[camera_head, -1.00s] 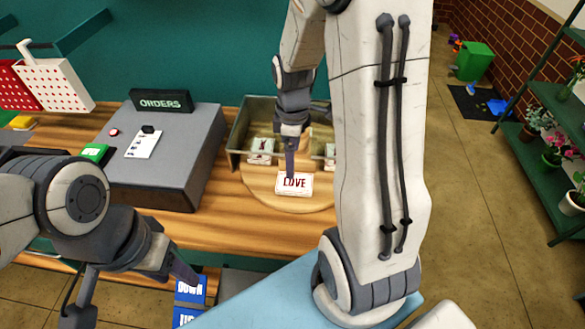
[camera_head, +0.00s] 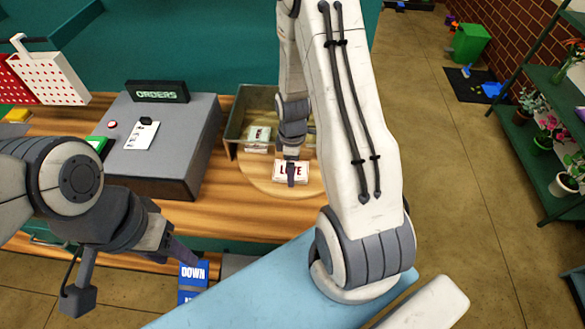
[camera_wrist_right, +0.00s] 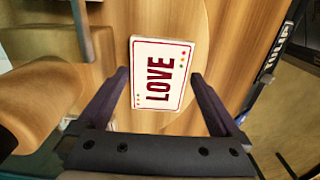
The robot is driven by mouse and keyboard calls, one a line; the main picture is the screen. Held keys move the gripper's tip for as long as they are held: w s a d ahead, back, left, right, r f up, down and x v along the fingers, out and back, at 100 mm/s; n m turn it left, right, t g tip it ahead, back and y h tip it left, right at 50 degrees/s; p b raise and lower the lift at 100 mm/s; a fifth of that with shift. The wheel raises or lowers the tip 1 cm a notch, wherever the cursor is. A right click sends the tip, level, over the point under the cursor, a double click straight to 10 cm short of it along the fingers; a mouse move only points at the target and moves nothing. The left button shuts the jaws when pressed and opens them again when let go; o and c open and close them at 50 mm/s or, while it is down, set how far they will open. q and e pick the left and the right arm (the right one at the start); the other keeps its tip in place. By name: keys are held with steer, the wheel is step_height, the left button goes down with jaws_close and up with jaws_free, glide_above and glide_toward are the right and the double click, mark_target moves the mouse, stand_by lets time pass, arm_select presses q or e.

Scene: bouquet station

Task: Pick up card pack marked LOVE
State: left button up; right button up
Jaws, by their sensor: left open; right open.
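The card pack marked LOVE (camera_head: 285,171) is white with red lettering and lies on a round wooden board (camera_head: 262,188) on the counter. In the right wrist view the LOVE pack (camera_wrist_right: 161,74) lies ahead between the two fingers of my right gripper (camera_wrist_right: 160,88), which is open and empty. In the head view my right gripper (camera_head: 291,170) is over the pack and hides part of its lettering. Whether the fingers touch the pack is unclear. My left gripper (camera_head: 190,258) is open at the lower left, away from the pack, near a blue DOWN sign (camera_head: 193,271).
A grey ORDERS box (camera_head: 180,165) stands to the left. A TULIP label (camera_wrist_right: 277,50) shows at the right of the wrist view. Bare counter (camera_head: 225,215) lies in front.

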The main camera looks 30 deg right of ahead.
steer(key=shift+f, duration=0.1)
steer(key=c, duration=1.1)
steer(key=shift+c, duration=0.3)
